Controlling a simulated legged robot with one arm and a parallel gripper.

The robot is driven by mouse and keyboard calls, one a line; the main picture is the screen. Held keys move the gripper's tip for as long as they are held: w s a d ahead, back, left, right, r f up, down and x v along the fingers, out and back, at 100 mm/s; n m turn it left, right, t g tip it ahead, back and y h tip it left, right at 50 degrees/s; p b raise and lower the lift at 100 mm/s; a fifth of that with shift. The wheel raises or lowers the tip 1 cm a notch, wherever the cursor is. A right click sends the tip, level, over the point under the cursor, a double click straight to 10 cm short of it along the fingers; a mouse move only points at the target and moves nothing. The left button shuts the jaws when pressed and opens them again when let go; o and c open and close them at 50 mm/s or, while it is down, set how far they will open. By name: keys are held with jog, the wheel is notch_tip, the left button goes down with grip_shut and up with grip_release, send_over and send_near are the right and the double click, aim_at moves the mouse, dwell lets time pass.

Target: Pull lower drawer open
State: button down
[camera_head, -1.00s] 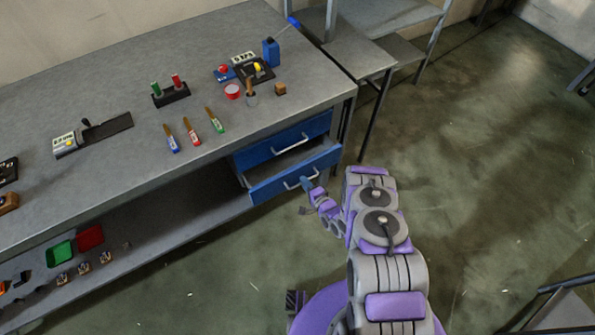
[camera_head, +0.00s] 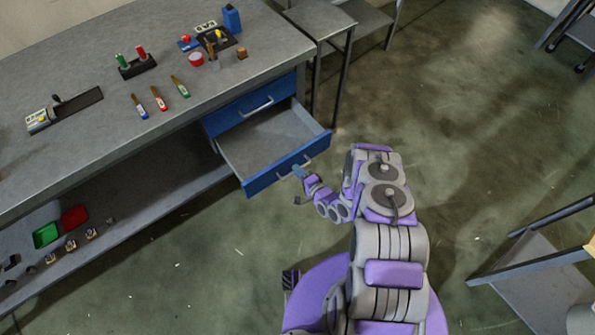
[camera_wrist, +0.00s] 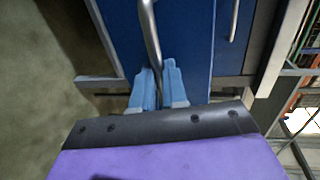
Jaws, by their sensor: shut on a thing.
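The lower drawer (camera_head: 274,177) is a blue-fronted grey drawer under the workbench, pulled well out in the head view. Its grey tray shows empty. The lower drawer's handle (camera_wrist: 149,30) is a metal bar that shows close up in the wrist view. My gripper (camera_wrist: 158,88) has light blue fingers, shut on this handle. In the head view my gripper (camera_head: 300,172) is at the right part of the drawer front. The upper drawer (camera_head: 250,104), with its own bar handle, is shut above it.
The grey workbench (camera_head: 90,90) carries several markers, a dark stand and small tools. Green and red trays (camera_head: 46,235) lie on its lower shelf. A small grey table (camera_head: 320,20) stands beyond it. A stand (camera_head: 540,270) is at the right. Open floor lies between.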

jog(key=c, duration=1.6)
grip_release()
jog(key=shift+d+f, duration=0.1)
jog(key=shift+d, duration=0.2)
jog(key=o, duration=0.4)
jog(key=shift+a, duration=0.25)
jog(key=v, duration=1.7)
jog(key=shift+s+d, duration=0.1)
jog(key=shift+d, duration=0.05)
